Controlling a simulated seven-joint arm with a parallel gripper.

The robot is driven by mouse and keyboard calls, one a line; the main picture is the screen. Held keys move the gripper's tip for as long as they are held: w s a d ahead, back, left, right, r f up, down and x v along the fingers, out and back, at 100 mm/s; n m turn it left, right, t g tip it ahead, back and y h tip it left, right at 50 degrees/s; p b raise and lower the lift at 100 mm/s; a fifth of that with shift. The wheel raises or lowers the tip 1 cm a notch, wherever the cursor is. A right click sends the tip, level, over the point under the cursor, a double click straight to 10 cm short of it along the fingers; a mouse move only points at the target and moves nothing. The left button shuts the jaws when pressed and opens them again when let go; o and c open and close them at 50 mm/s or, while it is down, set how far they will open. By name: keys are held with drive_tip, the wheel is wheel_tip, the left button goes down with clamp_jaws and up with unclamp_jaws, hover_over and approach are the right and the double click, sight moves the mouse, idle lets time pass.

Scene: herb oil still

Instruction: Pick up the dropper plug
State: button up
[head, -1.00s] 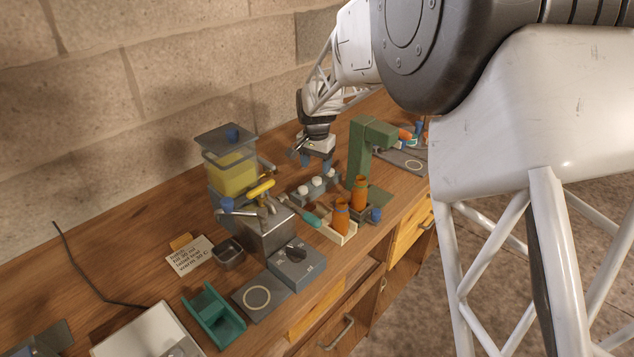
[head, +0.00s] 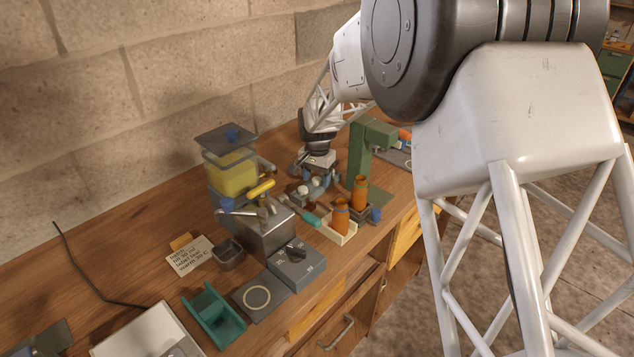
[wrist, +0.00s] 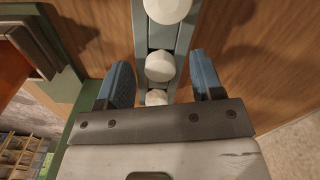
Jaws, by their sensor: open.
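White round-topped dropper plugs (wrist: 160,66) stand in a row in a narrow grey rack (wrist: 183,42). Three show in the wrist view; the lowest is partly hidden by my gripper's body. My gripper (wrist: 162,72) is open above the rack, its blue fingers on either side of the row, level with the middle plug. Nothing is held between the fingers. I cannot tell how far the fingertips are from the plug in height. In the head view the white plugs (head: 303,190) show beside my gripper (head: 318,179), which covers the rack's far end.
A green stand (head: 361,150) rises close to the right of my gripper. A still with a yellow tank (head: 233,176) stands to the left.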

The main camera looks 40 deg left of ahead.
sight(317, 179)
drive_tip(key=shift+c, duration=0.2)
drive_tip(key=c, duration=0.8)
drive_tip(key=shift+o, duration=0.2)
drive_tip(key=shift+r, duration=0.15)
drive_tip(key=shift+r, duration=1.4)
drive_tip(key=shift+s+d+r, duration=0.1)
drive_tip(key=shift+d+r, duration=0.05)
drive_tip(key=shift+r, duration=0.15)
drive_tip(key=s+d, duration=0.3)
drive_tip(key=d, duration=0.1)
drive_tip(key=s+d+r, duration=0.1)
drive_tip(key=s+d, duration=0.2)
drive_tip(key=d, duration=0.1)
drive_tip(key=s+d, duration=0.3)
drive_tip(key=d, duration=0.1)
drive_tip(key=shift+s+d+r, duration=0.15)
drive_tip(key=shift+d, duration=0.15)
drive_tip(key=shift+r, duration=0.2)
